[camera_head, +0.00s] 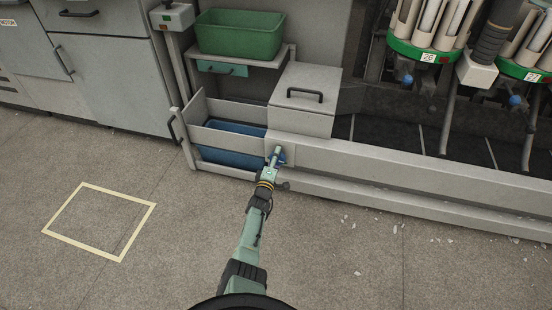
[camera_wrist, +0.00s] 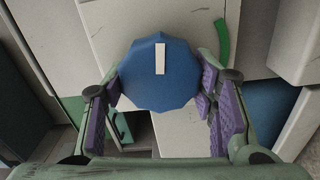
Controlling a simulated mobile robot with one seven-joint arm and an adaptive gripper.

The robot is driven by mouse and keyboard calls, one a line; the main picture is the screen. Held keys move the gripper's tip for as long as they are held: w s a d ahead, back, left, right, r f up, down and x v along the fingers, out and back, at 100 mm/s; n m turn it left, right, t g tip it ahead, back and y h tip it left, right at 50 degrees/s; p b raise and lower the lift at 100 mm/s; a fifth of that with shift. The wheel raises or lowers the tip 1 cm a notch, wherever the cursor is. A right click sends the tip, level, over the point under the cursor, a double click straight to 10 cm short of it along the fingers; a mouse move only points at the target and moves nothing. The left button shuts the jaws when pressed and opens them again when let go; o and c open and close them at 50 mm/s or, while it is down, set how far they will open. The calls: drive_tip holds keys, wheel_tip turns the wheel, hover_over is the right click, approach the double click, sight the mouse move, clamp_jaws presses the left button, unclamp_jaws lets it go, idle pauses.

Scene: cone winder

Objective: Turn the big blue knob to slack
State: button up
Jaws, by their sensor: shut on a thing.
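The big blue knob (camera_wrist: 158,88) fills the middle of the wrist view. It is many-sided, with a white pointer line (camera_wrist: 160,58) toward its upper edge in that view. A green curved mark (camera_wrist: 222,40) shows on the panel at the knob's upper right. My gripper (camera_wrist: 160,92) has its purple-padded fingers on both sides of the knob and is shut on it. The lettering around the knob is not readable.
A blue bin (camera_head: 228,158) sits low to the left of my gripper. A grey lidded box (camera_head: 302,98) with a black handle is above. A green bin (camera_head: 240,34) stands on a shelf behind. The floor on the left, with a yellow-outlined square (camera_head: 98,222), is clear.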

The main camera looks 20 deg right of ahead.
drive_tip(key=shift+n, duration=0.6)
drive_tip(key=o, duration=1.1)
drive_tip(key=shift+r, duration=0.1)
